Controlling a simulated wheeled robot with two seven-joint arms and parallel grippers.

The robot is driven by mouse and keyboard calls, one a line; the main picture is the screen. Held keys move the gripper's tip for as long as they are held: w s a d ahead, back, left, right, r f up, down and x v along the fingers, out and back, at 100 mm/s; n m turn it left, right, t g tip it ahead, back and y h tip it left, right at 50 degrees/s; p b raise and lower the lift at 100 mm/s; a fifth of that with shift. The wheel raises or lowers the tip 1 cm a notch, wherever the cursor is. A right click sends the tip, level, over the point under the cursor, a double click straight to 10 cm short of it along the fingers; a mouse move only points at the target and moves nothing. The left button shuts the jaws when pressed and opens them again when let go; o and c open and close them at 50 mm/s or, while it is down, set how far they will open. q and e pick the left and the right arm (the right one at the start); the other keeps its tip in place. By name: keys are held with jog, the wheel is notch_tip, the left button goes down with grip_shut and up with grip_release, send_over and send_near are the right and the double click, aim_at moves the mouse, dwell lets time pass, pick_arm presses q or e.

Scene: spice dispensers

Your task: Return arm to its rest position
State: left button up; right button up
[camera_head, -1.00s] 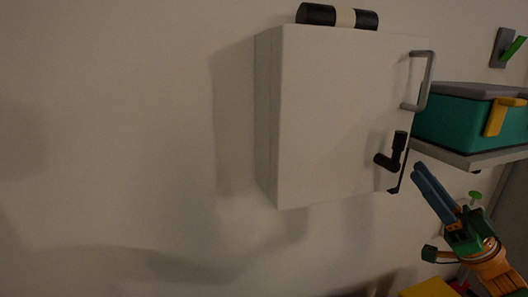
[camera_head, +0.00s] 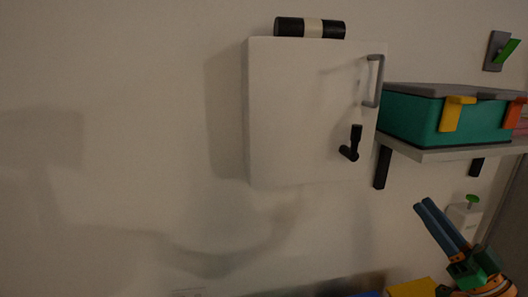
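My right gripper (camera_head: 424,204) is at the lower right of the head view, with blue fingers and a green and orange body. The two fingers lie almost side by side and point up and left. Nothing shows between them, but from this angle I cannot tell whether they are open or shut. The gripper is below the shelf and to the lower right of the white cabinet, apart from both in the picture. The rest of the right arm runs out of the lower right corner. My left gripper is not in view.
A white wall cabinet (camera_head: 300,110) with a grey handle (camera_head: 373,82) and black latch (camera_head: 351,143) is shut. A black and white cylinder (camera_head: 310,28) lies on top. A teal box (camera_head: 410,117) sits on a shelf (camera_head: 450,153). A white dispenser (camera_head: 464,218) stands behind the gripper.

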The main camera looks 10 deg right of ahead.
jog(key=a+f+m+g+h, duration=0.2)
jog(key=a+f+g+h, duration=0.25)
jog(key=f, duration=0.85)
jog(key=a+f+m+g+h, duration=0.2)
jog(key=a+f+g+h, duration=0.25)
jog(key=f, duration=0.85)
jog(key=s+a+f+n+g, duration=0.1)
jog(key=s+a+f+g, duration=0.2)
jog(key=s, duration=0.4)
jog(key=s+a+f+n+g, duration=0.1)
jog(key=s+a+f+g, duration=0.25)
jog(key=s, duration=0.35)
jog(key=s+a+f+n+g, duration=0.1)
jog(key=s+a+f+g, duration=0.1)
jog(key=s+f+g, duration=0.35)
jog(key=s+f+t+h, duration=0.1)
jog(key=s+f, duration=0.2)
jog(key=f, duration=1.1)
jog(key=s+d+f+g, duration=0.1)
jog(key=s+d+f, duration=0.2)
jog(key=s+f, duration=0.85)
notch_tip(320, 180, up, 23)
jog(key=s+p, duration=0.1)
jog(key=p, duration=2.1)
jog(key=shift+s+a, duration=0.2)
jog(key=shift+a, duration=0.25)
